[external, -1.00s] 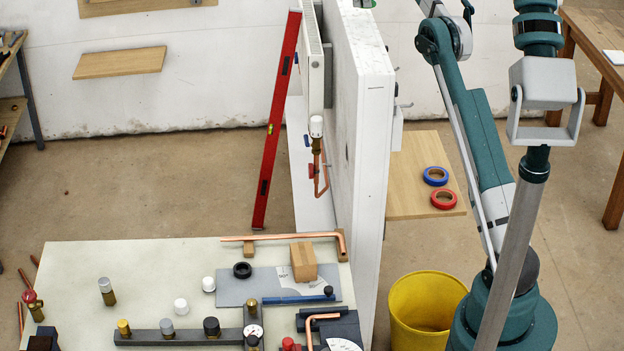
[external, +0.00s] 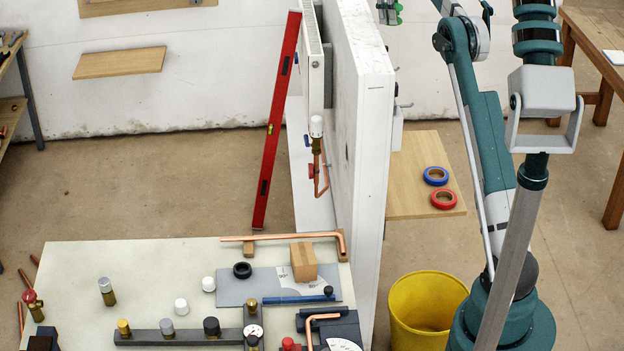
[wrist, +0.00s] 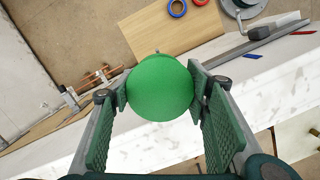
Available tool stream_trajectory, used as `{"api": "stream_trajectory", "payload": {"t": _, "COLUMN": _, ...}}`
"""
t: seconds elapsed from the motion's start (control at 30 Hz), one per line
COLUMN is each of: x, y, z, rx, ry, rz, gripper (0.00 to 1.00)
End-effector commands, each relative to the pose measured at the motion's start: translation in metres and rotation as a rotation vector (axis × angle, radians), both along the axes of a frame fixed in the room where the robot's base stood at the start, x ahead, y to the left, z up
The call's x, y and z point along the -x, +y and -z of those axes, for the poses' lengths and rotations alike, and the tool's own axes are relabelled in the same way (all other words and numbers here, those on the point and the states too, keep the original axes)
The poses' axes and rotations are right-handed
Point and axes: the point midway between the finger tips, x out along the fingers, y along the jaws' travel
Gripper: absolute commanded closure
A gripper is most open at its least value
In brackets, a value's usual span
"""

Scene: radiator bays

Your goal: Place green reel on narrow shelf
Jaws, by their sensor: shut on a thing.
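The green reel (wrist: 160,88) shows as a round bright green face in the wrist view. My gripper (wrist: 162,90) is shut on it, with one green padded finger on each side. The reel is held in the air above the top of the white partition wall (wrist: 130,150). In the external view my gripper (external: 389,11) is cut by the top edge, right of the wall's top. Two wooden shelf boards, an upper one (external: 148,6) and a lower one (external: 120,62), are on the far wall. I cannot tell which board is the narrow shelf.
Right of the partition a wooden board (external: 410,190) bears a blue ring (external: 436,176) and a red ring (external: 444,200). A yellow bucket (external: 425,310) stands beside my base. A red level (external: 277,120) leans left of the partition. The workbench (external: 80,262) holds several fittings.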

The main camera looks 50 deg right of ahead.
Motion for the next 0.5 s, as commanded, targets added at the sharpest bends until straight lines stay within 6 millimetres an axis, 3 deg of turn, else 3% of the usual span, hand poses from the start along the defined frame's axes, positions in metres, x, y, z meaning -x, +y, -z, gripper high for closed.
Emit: {"api": "stream_trajectory", "payload": {"t": 0.5, "x": 0.057, "y": -0.048, "z": 0.142, "rx": 0.000, "ry": 0.000, "rz": 0.055, "gripper": 0.67}}
